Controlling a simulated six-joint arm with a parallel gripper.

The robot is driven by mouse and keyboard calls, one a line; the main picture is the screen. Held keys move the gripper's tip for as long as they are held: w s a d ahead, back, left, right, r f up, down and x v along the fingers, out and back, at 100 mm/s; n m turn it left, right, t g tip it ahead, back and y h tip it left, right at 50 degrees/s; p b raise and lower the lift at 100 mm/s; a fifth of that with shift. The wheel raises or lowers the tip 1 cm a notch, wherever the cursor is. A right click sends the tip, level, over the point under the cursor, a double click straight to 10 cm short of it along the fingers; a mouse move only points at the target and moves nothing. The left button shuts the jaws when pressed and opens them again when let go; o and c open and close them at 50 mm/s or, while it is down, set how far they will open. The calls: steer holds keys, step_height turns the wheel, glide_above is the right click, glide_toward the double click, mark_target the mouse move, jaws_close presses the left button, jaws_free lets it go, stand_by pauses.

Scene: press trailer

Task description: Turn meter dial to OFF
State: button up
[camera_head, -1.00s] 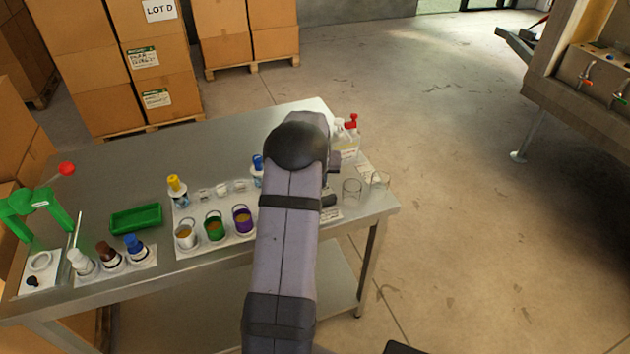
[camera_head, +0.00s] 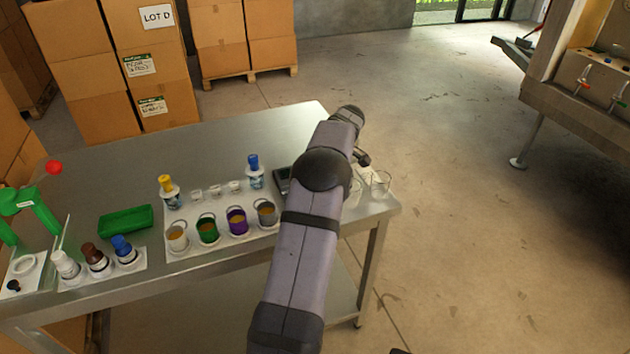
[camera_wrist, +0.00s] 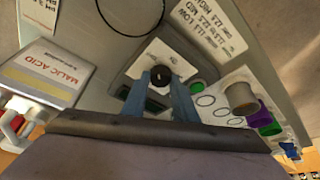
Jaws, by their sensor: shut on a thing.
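The meter (camera_wrist: 152,56) has a white plate with a round black dial (camera_wrist: 159,75), seen in the wrist view. My gripper (camera_wrist: 159,80) reaches over it, its two blue fingers shut on the dial from either side. The small markings around the dial are too blurred to read, so I cannot tell its setting. In the head view, only a dark edge of the meter (camera_head: 283,184) shows beside my arm; my fingers and the dial are hidden there.
Several small buckets (camera_head: 237,222) and capped bottles (camera_head: 254,171) stand left of the meter on the steel table (camera_head: 260,133). A glass beaker (camera_head: 381,185) is near the right edge. A malic acid container (camera_wrist: 45,78) lies at left in the wrist view.

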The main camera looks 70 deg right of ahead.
steer(key=shift+d+n+y+p, duration=0.1)
steer(key=shift+n+y+p, duration=0.45)
steer(key=shift+n, duration=0.65)
steer(key=o, duration=1)
steer(key=shift+r, duration=0.1)
steer(key=shift+b+v, duration=0.65)
steer(key=shift+v, duration=2.95)
